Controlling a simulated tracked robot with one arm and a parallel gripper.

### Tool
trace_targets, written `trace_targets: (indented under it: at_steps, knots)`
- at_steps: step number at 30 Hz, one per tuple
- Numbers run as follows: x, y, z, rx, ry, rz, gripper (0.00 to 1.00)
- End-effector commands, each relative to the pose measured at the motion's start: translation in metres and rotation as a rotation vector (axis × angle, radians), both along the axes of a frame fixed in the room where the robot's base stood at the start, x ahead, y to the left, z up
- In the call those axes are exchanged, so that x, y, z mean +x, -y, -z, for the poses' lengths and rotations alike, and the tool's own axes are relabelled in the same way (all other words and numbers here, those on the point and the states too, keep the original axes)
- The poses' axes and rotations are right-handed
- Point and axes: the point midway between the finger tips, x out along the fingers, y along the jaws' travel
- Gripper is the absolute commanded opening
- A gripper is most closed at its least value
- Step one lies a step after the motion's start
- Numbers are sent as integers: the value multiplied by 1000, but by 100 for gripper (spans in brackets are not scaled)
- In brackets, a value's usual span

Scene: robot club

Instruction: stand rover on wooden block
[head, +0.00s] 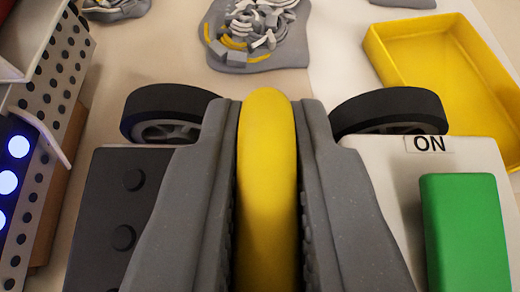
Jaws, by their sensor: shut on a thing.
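My gripper (267,115) reaches forward from the bottom of the head view, its two grey ridged fingers shut on the rover. The rover's yellow rounded body (267,190) shows as a long strip between the fingers. Black wheels with grey hubs show on both sides beyond the fingers, a left wheel (165,112) and a right wheel (392,108). The fingers hide the rest of the rover, and I cannot tell what is under it. I cannot make out the wooden block for certain.
A white box (390,165) marked ON with a green block-like part (465,235) is at right. A dark studded box (115,215) is at left. A perforated panel with lights (45,130) lines the left edge. A yellow tray (450,60) and grey clutter (258,35) lie beyond.

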Motion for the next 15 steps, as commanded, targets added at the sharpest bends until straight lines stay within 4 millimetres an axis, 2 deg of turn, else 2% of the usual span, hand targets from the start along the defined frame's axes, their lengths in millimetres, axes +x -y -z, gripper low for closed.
trace_targets:
  at_steps: [7, 15]
  knots:
    - [0, 0, 29, 0, 2, 0, 0]
    - [0, 0, 31, 0, 4, 0, 0]
